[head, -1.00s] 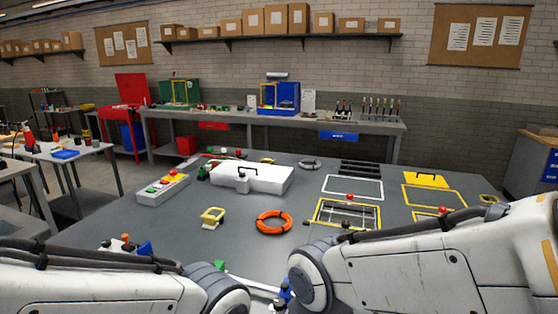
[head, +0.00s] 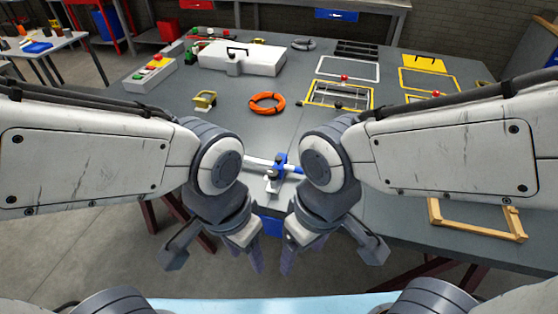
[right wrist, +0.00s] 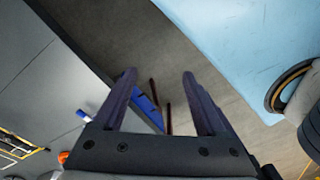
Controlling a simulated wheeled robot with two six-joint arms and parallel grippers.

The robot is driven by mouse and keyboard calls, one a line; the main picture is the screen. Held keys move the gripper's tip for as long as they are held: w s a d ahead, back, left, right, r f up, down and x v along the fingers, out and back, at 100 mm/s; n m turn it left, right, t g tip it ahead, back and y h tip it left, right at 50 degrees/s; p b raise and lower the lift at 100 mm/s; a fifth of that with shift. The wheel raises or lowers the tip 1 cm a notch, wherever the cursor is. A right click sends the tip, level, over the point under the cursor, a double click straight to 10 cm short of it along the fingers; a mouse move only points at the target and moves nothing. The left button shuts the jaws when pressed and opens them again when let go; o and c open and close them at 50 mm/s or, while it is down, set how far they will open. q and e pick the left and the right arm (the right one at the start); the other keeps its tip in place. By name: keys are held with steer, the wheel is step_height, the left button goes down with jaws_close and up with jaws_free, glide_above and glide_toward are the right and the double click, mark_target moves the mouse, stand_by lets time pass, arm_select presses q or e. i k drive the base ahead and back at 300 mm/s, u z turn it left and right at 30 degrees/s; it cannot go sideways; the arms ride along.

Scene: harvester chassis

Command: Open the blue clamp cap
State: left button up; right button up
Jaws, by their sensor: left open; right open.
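The blue clamp (head: 279,163) stands near the front edge of the grey table, between my two forearms. A white tube (head: 256,162) runs through or beside it, with a blue piece to its right. At this size I cannot tell how its cap sits. My left gripper (head: 249,257) is open and empty, in front of the table edge and nearer to me than the clamp. My right gripper (head: 298,257) is close beside it, also open and empty. In the right wrist view the right gripper's fingers (right wrist: 158,82) are apart over floor, with nothing between them.
An orange ring (head: 267,103), a yellow clamp-like part (head: 204,101) and a white case (head: 241,59) lie further back. A yellow-framed grid (head: 339,95) is at centre right. A wooden handle frame (head: 478,220) sits at the right front edge. Grey tabletop around the ring is clear.

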mark_target(281, 159)
steer(key=z, duration=0.05)
steer(key=k, duration=0.5)
steer(key=u, duration=0.45)
steer(key=i, duration=1.4)
steer(key=z, duration=0.6)
